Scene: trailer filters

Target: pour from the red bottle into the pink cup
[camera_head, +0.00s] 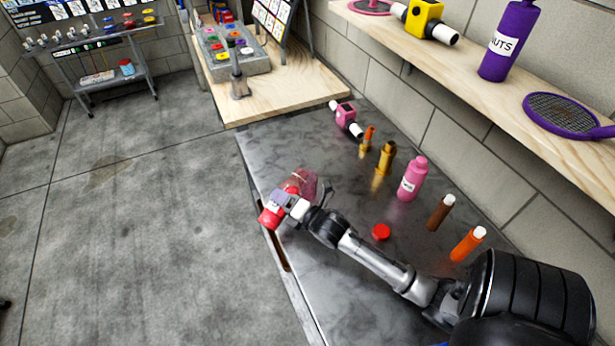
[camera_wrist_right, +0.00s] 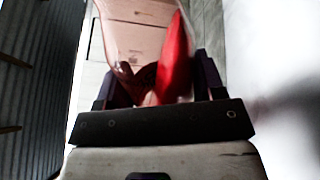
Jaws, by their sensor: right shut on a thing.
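The red bottle (camera_head: 268,216) has a white label and is tilted, its lower end out over the near-left table edge. My right gripper (camera_head: 285,200) is shut on it. The bottle's other end reaches up to the see-through pink cup (camera_head: 308,181), which is on the metal table; red shows at or behind the cup's wall. I cannot tell whether they touch or whether anything flows. In the right wrist view, a red shape (camera_wrist_right: 175,62) and clear pinkish walls (camera_wrist_right: 137,12) show beyond the fingers (camera_wrist_right: 158,88). My left gripper is not in view.
A red cap (camera_head: 381,232) lies on the metal table (camera_head: 340,265). A pink bottle (camera_head: 412,180), brown bottle (camera_head: 440,212), orange bottle (camera_head: 467,244) and gold bottle (camera_head: 386,158) stand along the wall side. A wooden shelf (camera_head: 480,95) overhangs that side.

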